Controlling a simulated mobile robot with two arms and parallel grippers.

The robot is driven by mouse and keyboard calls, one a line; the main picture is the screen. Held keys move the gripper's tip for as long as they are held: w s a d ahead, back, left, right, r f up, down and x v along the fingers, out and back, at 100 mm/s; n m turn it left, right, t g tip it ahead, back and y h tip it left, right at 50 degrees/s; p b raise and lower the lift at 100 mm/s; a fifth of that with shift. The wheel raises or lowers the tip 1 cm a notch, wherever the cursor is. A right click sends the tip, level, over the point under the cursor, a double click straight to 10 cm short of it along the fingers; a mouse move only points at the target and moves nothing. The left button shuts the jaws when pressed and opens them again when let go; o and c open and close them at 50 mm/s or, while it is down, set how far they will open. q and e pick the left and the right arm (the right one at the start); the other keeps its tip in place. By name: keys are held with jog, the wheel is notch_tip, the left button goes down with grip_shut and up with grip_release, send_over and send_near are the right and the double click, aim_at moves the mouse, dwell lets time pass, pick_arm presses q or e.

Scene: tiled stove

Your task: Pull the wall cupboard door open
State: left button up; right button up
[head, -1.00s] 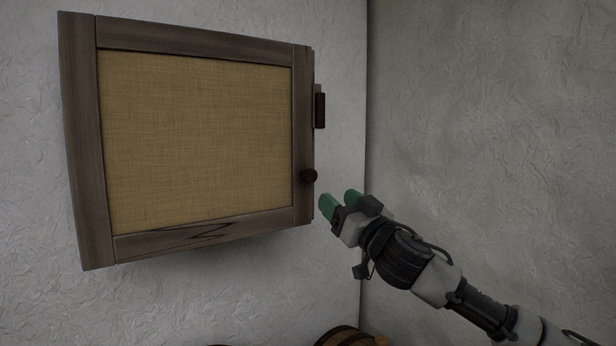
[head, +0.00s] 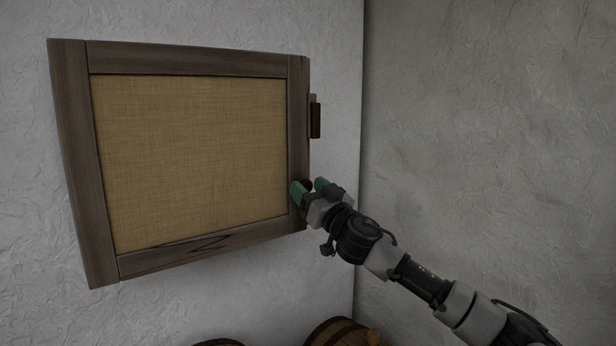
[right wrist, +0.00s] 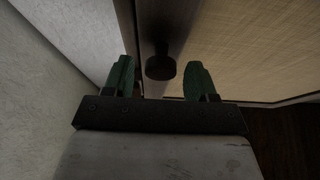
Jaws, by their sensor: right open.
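The wall cupboard door (head: 190,155) has a dark wood frame around a tan woven panel and looks closed or nearly so. Its small dark round knob (head: 306,184) is at the lower right of the frame, partly hidden by my gripper. My right gripper (head: 308,188) is open, with its green fingertips on either side of the knob. In the right wrist view the knob (right wrist: 160,68) stands between the two spread fingers (right wrist: 158,80), and neither visibly touches it. My left gripper is not in view.
A dark latch-like piece (head: 315,117) sticks out at the cupboard's right edge, above the knob. A grey wall (head: 480,130) meets the white wall right of the cupboard. Wooden barrels (head: 338,333) stand below. The space under the cupboard is clear.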

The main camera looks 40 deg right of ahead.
jog(key=shift+w+r, duration=0.1)
jog(key=shift+w, duration=0.25)
grip_shut()
jog(key=shift+s, duration=0.1)
